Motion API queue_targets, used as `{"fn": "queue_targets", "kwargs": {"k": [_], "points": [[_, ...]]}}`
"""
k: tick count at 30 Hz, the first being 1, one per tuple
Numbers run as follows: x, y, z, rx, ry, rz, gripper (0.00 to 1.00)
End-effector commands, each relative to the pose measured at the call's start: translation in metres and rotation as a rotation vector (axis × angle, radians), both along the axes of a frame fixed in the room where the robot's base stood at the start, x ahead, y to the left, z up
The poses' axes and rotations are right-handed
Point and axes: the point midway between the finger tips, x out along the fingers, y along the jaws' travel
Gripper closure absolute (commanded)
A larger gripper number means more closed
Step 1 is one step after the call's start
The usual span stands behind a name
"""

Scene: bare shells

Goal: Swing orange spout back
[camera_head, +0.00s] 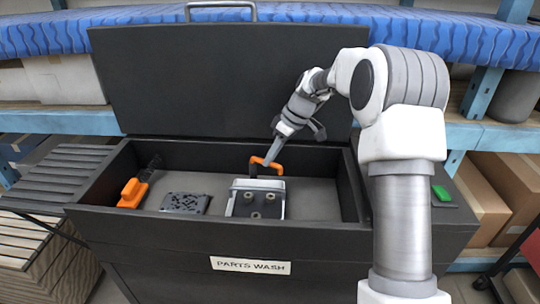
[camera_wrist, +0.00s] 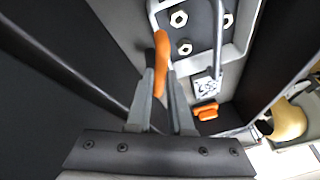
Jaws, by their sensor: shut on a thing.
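The orange spout (camera_head: 276,166) is a bent orange bar at the back of the black wash basin (camera_head: 270,234), behind a metal block (camera_head: 243,186) with bolts. My gripper (camera_head: 268,160) reaches down to it from the upper right. In the wrist view the orange spout (camera_wrist: 161,48) lies between the fingertips of my gripper (camera_wrist: 160,76), which is shut on it. The block with its nuts (camera_wrist: 200,52) shows just beyond. The fingers hide part of the spout, and its base is not clear.
The black lid (camera_head: 210,80) stands open behind the basin. An orange-handled tool (camera_head: 132,193) rests at the basin's left and a dark perforated part (camera_head: 186,203) lies beside the block. A green button (camera_head: 442,193) sits on the right rim. Basin floor right of the block is clear.

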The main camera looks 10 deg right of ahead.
Motion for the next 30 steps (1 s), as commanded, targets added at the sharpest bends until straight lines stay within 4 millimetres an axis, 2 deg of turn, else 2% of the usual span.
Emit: {"fn": "queue_targets", "kwargs": {"k": [17, 18, 22, 30], "points": [[0.0018, -0.0006, 0.0002, 0.000, 0.000, 0.031, 1.00], [0.0018, -0.0006, 0.0002, 0.000, 0.000, 0.031, 0.75], [0.0019, -0.0006, 0.0001, 0.000, 0.000, 0.031, 0.52], [0.0018, -0.0007, 0.0001, 0.000, 0.000, 0.030, 0.50]]}}
